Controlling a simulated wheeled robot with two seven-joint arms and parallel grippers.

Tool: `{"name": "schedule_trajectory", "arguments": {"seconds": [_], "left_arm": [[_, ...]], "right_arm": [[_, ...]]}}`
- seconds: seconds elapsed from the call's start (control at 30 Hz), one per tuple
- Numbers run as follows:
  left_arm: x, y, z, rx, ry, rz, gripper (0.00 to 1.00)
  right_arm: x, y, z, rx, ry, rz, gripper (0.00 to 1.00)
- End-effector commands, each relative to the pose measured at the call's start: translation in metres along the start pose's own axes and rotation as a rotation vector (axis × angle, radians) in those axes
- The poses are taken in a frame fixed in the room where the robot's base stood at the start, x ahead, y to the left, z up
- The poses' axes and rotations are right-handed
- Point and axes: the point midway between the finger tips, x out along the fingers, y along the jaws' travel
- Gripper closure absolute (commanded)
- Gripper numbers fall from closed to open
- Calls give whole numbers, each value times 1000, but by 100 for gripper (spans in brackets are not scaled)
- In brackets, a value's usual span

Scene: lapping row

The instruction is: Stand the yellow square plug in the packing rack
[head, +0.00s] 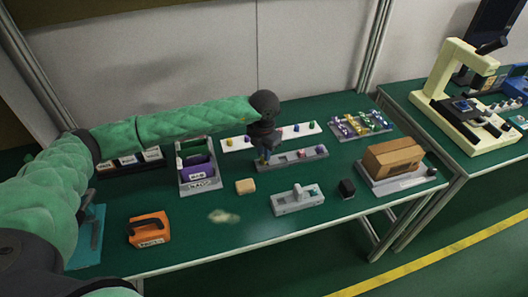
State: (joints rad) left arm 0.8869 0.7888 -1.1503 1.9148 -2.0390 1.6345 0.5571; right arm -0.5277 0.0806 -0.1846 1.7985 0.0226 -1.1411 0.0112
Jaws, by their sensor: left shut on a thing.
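My left gripper (264,158) reaches in from the left and points down at the left end of a long grey rack (292,160). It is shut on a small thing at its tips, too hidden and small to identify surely. Small pinkish pieces stand in the grey rack to its right. Behind it lies a white strip (243,143) with several small coloured pieces, a yellow one (229,142) at its left end. I cannot tell whether this yellow piece is the square plug. The rack's left end is partly covered by the gripper. My right gripper is out of view.
A grey bin (200,188) with purple items stands left of the gripper. A tan block (246,186), a grey fixture (297,200) and a black block (347,188) lie in front. A brown block (393,157) and a tray of coloured parts (361,125) are right.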

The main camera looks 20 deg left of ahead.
Motion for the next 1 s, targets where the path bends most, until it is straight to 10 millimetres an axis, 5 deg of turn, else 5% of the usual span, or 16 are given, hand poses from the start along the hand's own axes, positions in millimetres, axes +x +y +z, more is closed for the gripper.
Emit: {"name": "schedule_trajectory", "arguments": {"seconds": [1.0], "left_arm": [[-2, 0, 0, 0, 0, 0, 100]], "right_arm": [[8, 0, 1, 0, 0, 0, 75]]}}
